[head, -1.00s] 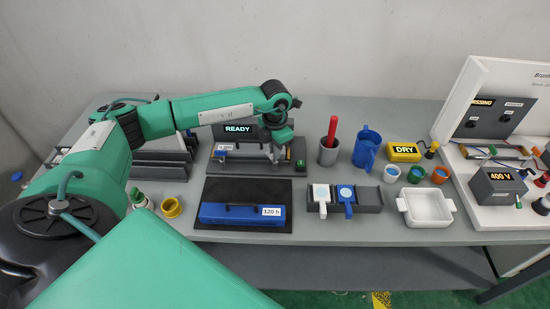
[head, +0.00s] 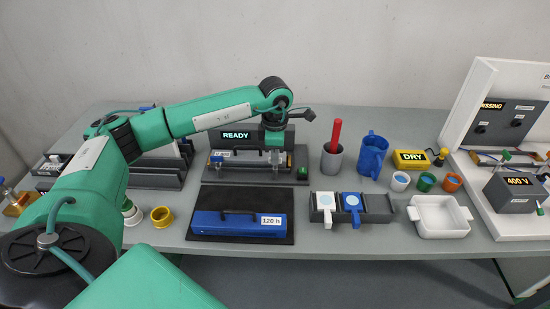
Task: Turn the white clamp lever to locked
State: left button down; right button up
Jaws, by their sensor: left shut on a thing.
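The fixture with the lit READY sign (head: 237,135) stands at the back of the table, left of centre. My left gripper (head: 275,157) points down into the right part of this fixture. It is shut on a small part there, which I take to be the white clamp lever; the fingers and wrist mostly hide it, so its angle cannot be read. A blue piece with a white label (head: 220,157) sits in the fixture left of the gripper. My right gripper is out of view.
A green button (head: 302,173) is just right of the gripper. A blue case marked 120 h (head: 238,222) lies in front. A grey cup with a red rod (head: 332,160) and a blue jug (head: 371,155) stand to the right. A white tray (head: 440,229) is farther right.

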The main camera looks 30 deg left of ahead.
pick_arm(q)
jog(key=shift+w+r, duration=0.1)
jog(key=shift+r, duration=0.05)
jog(key=c, duration=1.5)
grip_release()
jog(key=shift+c, duration=0.2)
jog(key=shift+r, duration=0.25)
notch_tip(320, 180, up, 13)
jog(key=b, duration=0.3)
jog(key=shift+r, duration=0.1)
